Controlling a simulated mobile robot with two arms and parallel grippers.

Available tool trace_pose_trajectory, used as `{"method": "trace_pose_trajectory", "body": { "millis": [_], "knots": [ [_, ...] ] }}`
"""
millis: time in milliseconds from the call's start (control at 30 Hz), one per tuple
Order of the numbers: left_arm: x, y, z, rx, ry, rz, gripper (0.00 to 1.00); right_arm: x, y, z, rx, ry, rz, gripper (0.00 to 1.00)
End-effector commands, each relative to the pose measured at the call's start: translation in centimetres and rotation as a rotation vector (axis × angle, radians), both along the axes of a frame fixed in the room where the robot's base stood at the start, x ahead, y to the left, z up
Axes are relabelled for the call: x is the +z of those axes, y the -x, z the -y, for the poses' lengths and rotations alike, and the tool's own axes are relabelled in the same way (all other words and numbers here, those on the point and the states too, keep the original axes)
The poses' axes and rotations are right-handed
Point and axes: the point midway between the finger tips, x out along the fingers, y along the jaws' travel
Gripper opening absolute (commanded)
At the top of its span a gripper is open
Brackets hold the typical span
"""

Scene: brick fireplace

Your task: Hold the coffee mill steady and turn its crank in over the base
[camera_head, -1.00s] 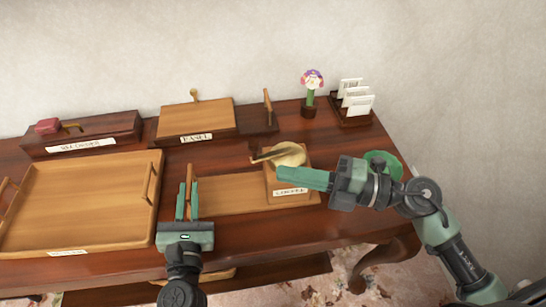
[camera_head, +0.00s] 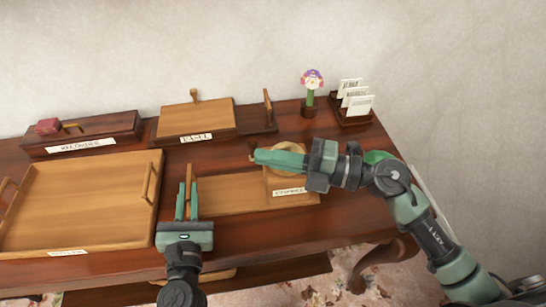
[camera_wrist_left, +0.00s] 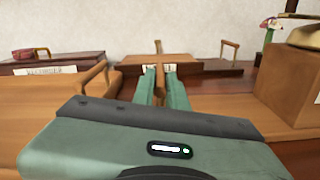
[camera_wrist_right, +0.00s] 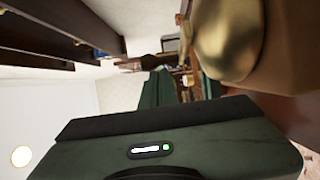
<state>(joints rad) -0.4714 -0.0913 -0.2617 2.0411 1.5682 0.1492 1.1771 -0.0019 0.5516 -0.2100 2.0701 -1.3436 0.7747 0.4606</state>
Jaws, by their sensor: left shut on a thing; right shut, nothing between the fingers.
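The coffee mill is a wooden box (camera_head: 283,183) with a label on its front and a brass dome (camera_head: 287,147) on top. It stands at the right end of a flat wooden base (camera_head: 235,194). A small brown crank knob (camera_head: 252,146) shows left of the dome; the crank arm is mostly hidden behind my right gripper. My left gripper (camera_head: 187,199) is shut on the upright wooden handle (camera_head: 194,190) at the base's left end. My right gripper (camera_head: 258,158) is shut and empty, in front of the dome beside the knob. The dome (camera_wrist_right: 228,38) looms close in the right wrist view.
A large wooden tray (camera_head: 90,205) lies left of my left gripper. Behind stand a dark box with a red item (camera_head: 82,135) and a labelled wooden box (camera_head: 195,118). A flower (camera_head: 310,90) and a letter rack (camera_head: 352,110) stand at the back right.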

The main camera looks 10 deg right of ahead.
Motion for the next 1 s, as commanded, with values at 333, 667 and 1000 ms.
{"method": "trace_pose_trajectory", "body": {
  "millis": [333,667,1000],
  "knots": [
    [-0.1,0.1,0.2,-0.006,0.001,-0.001,0.00,0.1,-0.2,0.1,-0.005,-0.002,0.001,0.00],
    [-0.1,0.1,0.2,-0.005,0.000,-0.001,0.00,-0.2,1.8,4.5,-0.006,0.003,-0.005,0.00],
    [-0.1,0.1,0.2,-0.005,0.000,-0.001,0.00,-0.1,4.2,10.0,-0.003,0.001,-0.004,0.00]
  ]
}}
